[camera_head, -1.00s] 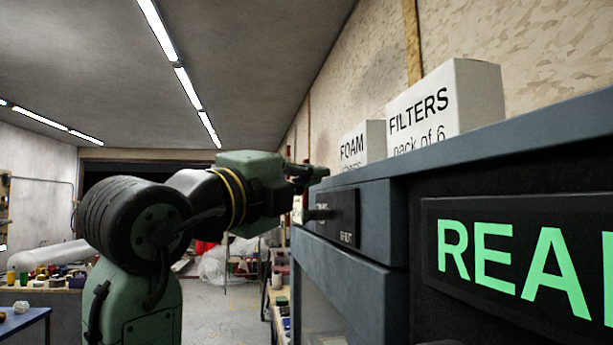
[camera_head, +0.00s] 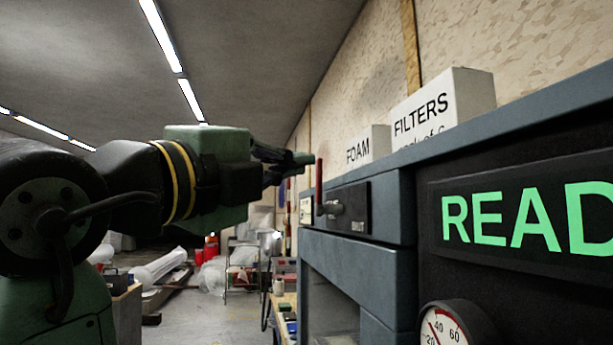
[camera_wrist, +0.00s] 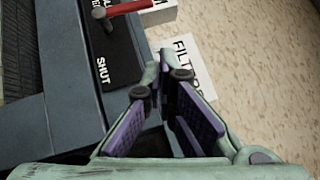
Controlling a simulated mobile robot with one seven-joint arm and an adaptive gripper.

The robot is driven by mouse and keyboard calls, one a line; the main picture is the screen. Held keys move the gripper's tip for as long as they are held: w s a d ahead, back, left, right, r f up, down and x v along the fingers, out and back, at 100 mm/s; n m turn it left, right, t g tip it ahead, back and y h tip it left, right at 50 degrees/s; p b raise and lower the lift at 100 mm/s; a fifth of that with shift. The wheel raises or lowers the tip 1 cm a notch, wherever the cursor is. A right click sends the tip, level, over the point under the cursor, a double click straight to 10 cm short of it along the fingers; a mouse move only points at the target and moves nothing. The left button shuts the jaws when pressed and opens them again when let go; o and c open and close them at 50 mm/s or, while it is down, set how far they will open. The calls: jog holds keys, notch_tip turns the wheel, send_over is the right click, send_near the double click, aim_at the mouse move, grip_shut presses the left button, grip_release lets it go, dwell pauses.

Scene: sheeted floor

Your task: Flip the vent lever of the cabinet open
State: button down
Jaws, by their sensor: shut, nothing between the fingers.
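The cabinet (camera_head: 385,182) is blue-grey and stands at the right in the head view. Its vent lever has a red handle (camera_head: 319,186) that points up from a grey pivot on a dark plate (camera_head: 357,208). In the wrist view the red handle (camera_wrist: 128,8) is at the top, partly cut off, and the plate (camera_wrist: 112,45) reads "SHUT". My gripper (camera_head: 303,158) is shut and empty, close to the handle's upper end in the head view. In the wrist view its fingertips (camera_wrist: 166,72) are over the cabinet's top edge, apart from the handle.
A "FOAM" box (camera_head: 370,146) and a "FILTERS" box (camera_head: 442,103) stand on the cabinet top. A lit display (camera_head: 530,217) and a round gauge (camera_head: 457,325) are on the cabinet front. A cluttered bench (camera_head: 285,300) lies beyond; open floor is to the left.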

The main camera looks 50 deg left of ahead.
jog(key=p, duration=0.3)
jog(key=n+g+p, duration=0.2)
jog(key=p, duration=0.3)
send_near(321, 176)
jog(key=w+d, duration=0.3)
jog(key=w, duration=0.2)
jog(key=shift+w+a+p, duration=0.4)
jog(key=shift+w+a, duration=0.1)
jog(key=shift+a, duration=0.25)
jog(key=shift+w+a+p, duration=0.35)
jog(key=shift+w+a, duration=0.15)
jog(key=shift+a, duration=0.3)
jog(key=shift+d+r, duration=0.15)
jog(key=shift+d, duration=0.05)
